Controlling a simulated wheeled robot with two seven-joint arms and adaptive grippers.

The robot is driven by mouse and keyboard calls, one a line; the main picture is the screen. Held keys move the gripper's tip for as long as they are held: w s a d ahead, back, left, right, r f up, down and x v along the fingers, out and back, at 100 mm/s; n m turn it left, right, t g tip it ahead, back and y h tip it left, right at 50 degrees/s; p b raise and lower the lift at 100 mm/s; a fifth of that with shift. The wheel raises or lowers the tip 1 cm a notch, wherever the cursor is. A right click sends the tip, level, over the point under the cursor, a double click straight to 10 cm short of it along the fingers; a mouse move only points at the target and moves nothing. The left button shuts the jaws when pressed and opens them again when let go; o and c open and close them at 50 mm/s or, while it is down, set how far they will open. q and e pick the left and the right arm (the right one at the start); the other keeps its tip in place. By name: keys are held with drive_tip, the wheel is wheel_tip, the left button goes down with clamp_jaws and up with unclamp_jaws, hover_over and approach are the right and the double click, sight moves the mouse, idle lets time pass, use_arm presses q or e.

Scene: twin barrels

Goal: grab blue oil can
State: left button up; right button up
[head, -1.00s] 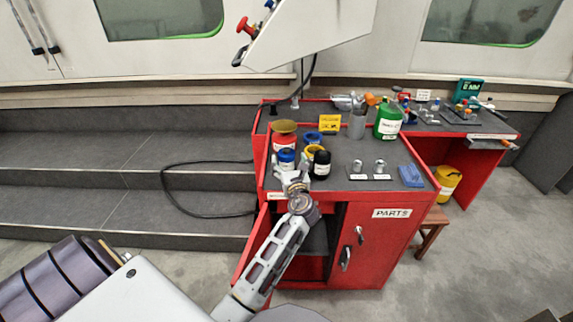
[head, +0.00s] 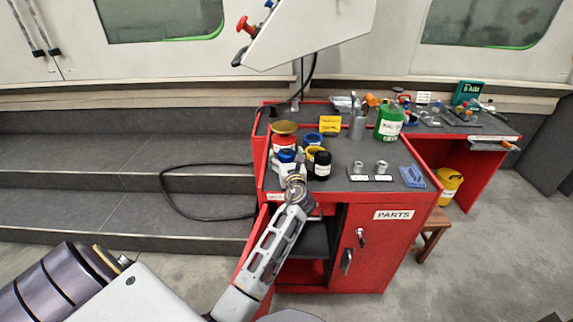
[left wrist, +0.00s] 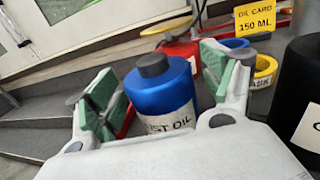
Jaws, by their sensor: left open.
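The blue oil can (left wrist: 163,93) has a dark cap and a white label ending in "ST OIL". It stands upright on the red cabinet's dark top, and in the head view its top (head: 287,155) shows just beyond my left gripper (head: 288,168). In the left wrist view my left gripper (left wrist: 160,100) is open, with one green-padded finger on each side of the can. A gap shows at the left finger; I cannot tell whether the right finger touches the can. The can's lower part is hidden by the gripper body. My right gripper is not in view.
A black container (head: 321,164) stands close to the right of my left gripper. A red can (head: 284,142), a yellow-and-blue group of rings and a yellow oil card (head: 330,123) sit behind. A green canister (head: 389,122) stands further right. The red cabinet (head: 385,240) has an open door.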

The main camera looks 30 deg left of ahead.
use_arm(q)
drive_tip(key=shift+c, duration=0.2)
drive_tip(key=c, duration=1.4)
drive_tip(key=shift+o, duration=0.2)
drive_tip(key=shift+r, duration=0.15)
drive_tip(key=shift+r, duration=0.15)
drive_tip(key=shift+r+p, duration=0.3)
drive_tip(key=shift+r, duration=0.25)
drive_tip(key=shift+r+p, duration=1.15)
drive_tip(key=shift+r, duration=3.1)
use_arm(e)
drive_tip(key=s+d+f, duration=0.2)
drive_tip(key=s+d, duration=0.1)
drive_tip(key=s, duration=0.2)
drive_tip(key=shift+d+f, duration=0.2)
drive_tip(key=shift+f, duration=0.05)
